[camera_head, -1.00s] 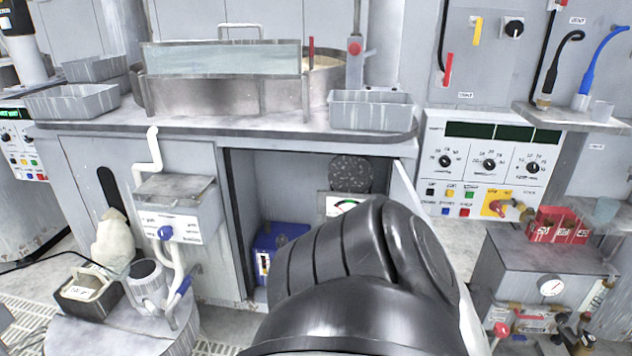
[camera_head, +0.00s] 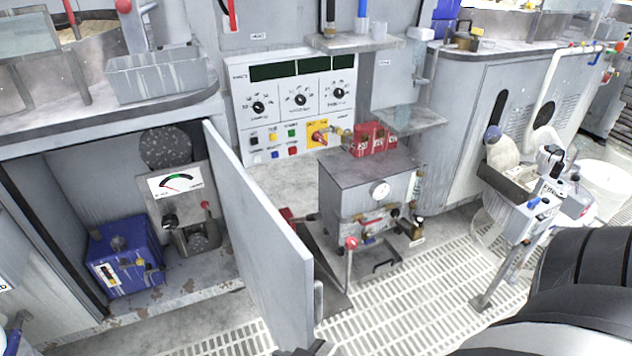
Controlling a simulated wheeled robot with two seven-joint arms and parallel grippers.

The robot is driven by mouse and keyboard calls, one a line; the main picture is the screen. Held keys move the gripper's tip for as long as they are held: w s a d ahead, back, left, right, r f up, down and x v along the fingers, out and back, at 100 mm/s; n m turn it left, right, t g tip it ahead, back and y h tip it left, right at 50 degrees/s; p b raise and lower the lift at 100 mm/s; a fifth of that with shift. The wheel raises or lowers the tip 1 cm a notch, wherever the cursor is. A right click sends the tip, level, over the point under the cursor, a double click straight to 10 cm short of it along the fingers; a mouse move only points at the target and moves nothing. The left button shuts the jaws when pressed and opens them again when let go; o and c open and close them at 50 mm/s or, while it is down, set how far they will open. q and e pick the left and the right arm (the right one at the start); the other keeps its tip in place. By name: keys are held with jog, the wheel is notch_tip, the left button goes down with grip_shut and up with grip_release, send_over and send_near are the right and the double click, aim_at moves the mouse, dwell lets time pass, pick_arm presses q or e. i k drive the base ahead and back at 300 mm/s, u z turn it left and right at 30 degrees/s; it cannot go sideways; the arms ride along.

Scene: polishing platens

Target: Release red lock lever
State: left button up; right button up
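I cannot tell for sure which part is the red lock lever. A red-knobbed lever (camera_head: 351,244) stands upright on a dark sloped plate in front of the grey box unit. Another red handle (camera_head: 232,12) hangs on the back panel, cut by the top edge. My dark arm link fills the lower right corner, but neither gripper can be made out.
The open cabinet door (camera_head: 262,240) stands between the cabinet and the grey box unit (camera_head: 372,185). A blue box (camera_head: 122,258) sits inside the cabinet. Red containers (camera_head: 372,138) stand behind the box unit. Floor grating (camera_head: 430,285) is open in front. A white stand (camera_head: 525,215) is at the right.

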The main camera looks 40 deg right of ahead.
aim_at(204, 204)
jog(key=u, duration=1.65)
jog(key=i, duration=1.2)
jog(key=z, duration=3.65)
jog(key=i, duration=0.5)
jog(key=z, duration=0.15)
